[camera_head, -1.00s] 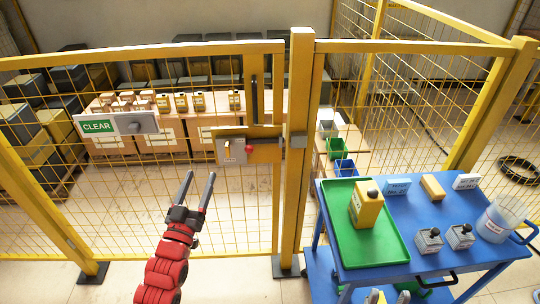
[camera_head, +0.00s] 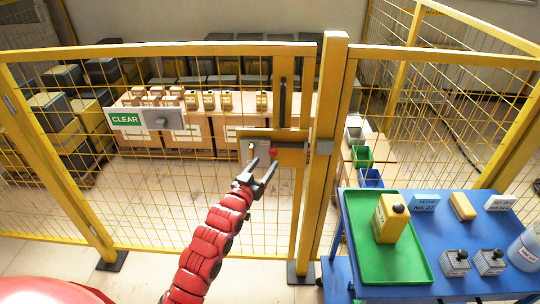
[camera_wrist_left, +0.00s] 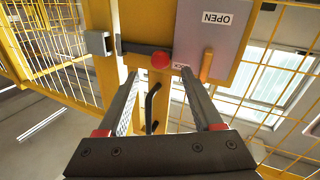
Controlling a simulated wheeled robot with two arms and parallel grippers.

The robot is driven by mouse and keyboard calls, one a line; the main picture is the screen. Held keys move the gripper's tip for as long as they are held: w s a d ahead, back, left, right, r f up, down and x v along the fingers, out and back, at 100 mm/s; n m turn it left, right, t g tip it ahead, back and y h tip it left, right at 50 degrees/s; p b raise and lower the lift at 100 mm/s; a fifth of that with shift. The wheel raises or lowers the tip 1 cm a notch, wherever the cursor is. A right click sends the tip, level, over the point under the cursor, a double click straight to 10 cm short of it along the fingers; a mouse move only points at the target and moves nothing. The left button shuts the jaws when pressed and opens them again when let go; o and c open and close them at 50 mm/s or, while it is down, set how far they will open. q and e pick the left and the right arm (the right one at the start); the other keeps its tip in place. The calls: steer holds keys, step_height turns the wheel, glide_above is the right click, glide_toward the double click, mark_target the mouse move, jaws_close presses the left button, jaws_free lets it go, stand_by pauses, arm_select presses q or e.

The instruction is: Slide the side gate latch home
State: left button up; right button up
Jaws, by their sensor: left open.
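The side gate latch is a plate (camera_head: 262,134) on the yellow gate, with a red knob (camera_head: 274,152) and a dark bolt (camera_head: 291,147). A grey keeper (camera_head: 323,146) sits on the post to its right. In the left wrist view the picture is inverted: the red knob (camera_wrist_left: 160,60) and bolt (camera_wrist_left: 142,48) show beside the keeper (camera_wrist_left: 98,43). My left gripper (camera_head: 263,164) is open and empty, just below the knob. In the wrist view its fingertips (camera_wrist_left: 160,74) straddle the line to the knob. My right gripper is not seen.
A CLEAR sign (camera_head: 126,119) hangs on the mesh to the left. A black handle (camera_head: 282,98) is above the latch.

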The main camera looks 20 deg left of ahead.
mark_target(272, 154)
arm_select(q)
steer(key=shift+w+d, duration=0.2)
steer(key=shift+w, duration=2.3)
steer(key=shift+c, duration=0.2)
jaws_close()
